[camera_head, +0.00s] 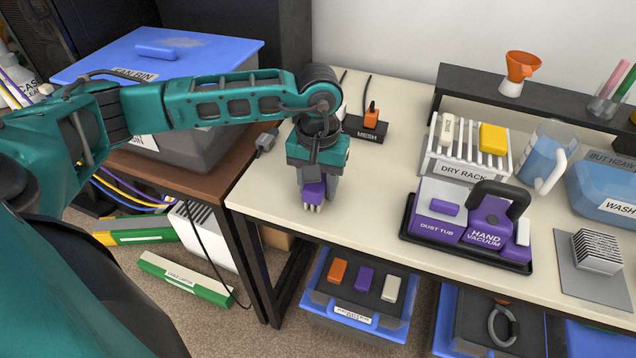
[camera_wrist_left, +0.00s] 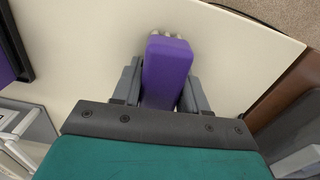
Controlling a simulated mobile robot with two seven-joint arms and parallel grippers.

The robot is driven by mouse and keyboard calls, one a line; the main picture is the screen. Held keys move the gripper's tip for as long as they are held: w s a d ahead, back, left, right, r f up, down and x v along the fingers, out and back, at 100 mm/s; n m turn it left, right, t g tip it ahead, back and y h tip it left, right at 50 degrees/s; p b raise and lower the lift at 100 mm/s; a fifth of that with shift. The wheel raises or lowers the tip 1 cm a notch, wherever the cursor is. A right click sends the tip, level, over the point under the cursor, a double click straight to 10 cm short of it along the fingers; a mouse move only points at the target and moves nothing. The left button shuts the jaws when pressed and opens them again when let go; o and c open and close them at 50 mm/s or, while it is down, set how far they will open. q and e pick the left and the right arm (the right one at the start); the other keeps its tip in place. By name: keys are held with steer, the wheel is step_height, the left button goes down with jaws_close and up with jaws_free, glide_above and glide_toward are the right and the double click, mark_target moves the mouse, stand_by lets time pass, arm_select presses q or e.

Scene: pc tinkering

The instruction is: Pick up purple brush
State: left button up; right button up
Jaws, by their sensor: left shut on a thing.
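The purple brush (camera_head: 313,192) is between the fingers of my left gripper (camera_head: 316,184), near the left front corner of the cream table. Its pale bristles point down in the head view. In the left wrist view, the purple brush (camera_wrist_left: 166,72) fills the space between the two grey fingers of my left gripper (camera_wrist_left: 160,88), with its bristle tufts at the far end. The gripper is shut on it. I cannot tell whether the bristles touch the table. My right gripper is not in view.
A purple hand vacuum (camera_head: 489,222) and dust tub sit on a black tray to the right. Behind them is a white dry rack (camera_head: 464,162). A power strip (camera_head: 366,127) lies behind the gripper. The cream table (camera_head: 375,205) is clear between brush and tray.

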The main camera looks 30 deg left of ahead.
arm_select(q)
steer(key=shift+c, duration=1.1)
steer(key=shift+r, duration=0.1)
step_height(320, 180, up, 20)
steer(key=p, duration=0.2)
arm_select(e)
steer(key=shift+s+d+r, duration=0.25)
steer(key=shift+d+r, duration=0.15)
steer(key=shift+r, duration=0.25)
